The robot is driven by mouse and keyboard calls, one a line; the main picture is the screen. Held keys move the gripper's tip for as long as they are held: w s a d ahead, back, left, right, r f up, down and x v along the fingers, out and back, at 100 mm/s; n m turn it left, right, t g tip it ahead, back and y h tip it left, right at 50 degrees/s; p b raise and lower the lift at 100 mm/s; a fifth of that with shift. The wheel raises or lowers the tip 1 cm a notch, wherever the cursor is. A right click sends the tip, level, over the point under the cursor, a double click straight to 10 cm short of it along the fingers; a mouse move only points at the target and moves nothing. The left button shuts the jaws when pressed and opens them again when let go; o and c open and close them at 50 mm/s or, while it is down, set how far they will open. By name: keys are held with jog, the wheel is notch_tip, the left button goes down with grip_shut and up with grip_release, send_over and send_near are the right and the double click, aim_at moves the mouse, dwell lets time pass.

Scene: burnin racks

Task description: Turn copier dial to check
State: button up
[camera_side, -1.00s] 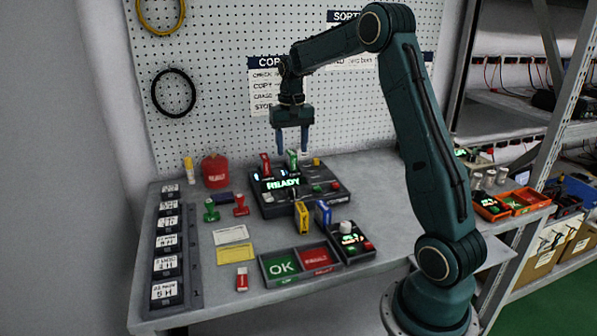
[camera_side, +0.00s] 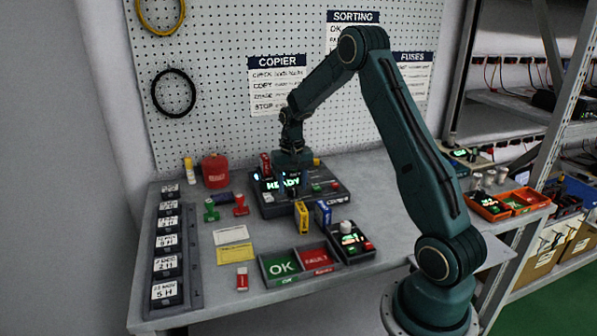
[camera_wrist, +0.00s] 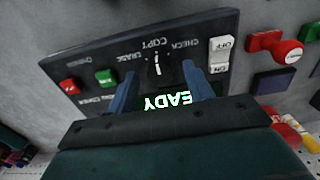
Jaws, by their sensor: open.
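The copier is a dark box (camera_side: 330,199) on the bench, with a lit display reading READY. In the wrist view its panel (camera_wrist: 205,30) carries the words CHECK, COPY and ERASE around a black dial (camera_wrist: 157,66). A white mark on the dial appears to point towards COPY. My gripper (camera_wrist: 161,76) is open, its two blue fingers on either side of the dial; I cannot tell whether they touch it. In the side view my gripper (camera_side: 286,181) is low over the copier and hides the dial.
A white ON/OFF switch (camera_wrist: 221,52), a green button (camera_wrist: 106,77) and a red button (camera_wrist: 69,86) are near the dial.

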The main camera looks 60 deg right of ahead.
jog(key=shift+f, duration=0.25)
jog(key=c, duration=1)
jog(key=shift+m, duration=0.5)
jog(key=m, duration=0.8)
jog(key=shift+r, duration=0.1)
